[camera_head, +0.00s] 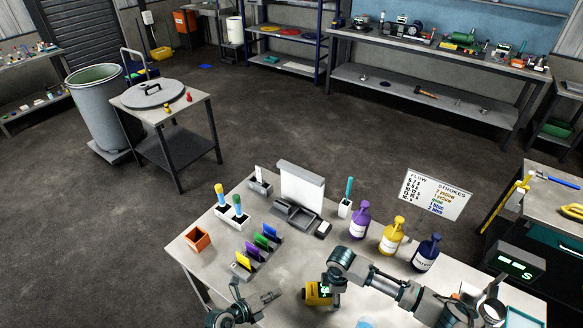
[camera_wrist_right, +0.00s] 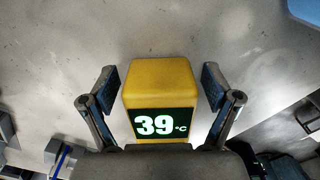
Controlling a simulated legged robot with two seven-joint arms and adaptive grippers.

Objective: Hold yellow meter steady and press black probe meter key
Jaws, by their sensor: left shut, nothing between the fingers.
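The yellow meter (camera_head: 316,293) stands on the near table. In the right wrist view the meter (camera_wrist_right: 160,85) has a dark display reading 39 °C. My right gripper (camera_head: 335,287) is at the meter; in its wrist view the right gripper's fingers (camera_wrist_right: 160,82) are spread on both sides of it, with a small gap at each side. My left gripper (camera_head: 272,296) is shut and empty, to the left of the meter and apart from it. I cannot make out a black probe or a key on the meter.
Purple (camera_head: 360,220), yellow (camera_head: 392,235) and dark blue (camera_head: 426,253) bottles stand behind my right arm. A rack of coloured cards (camera_head: 255,252) and an orange box (camera_head: 197,239) are on the left. A black display (camera_head: 515,262) stands at right.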

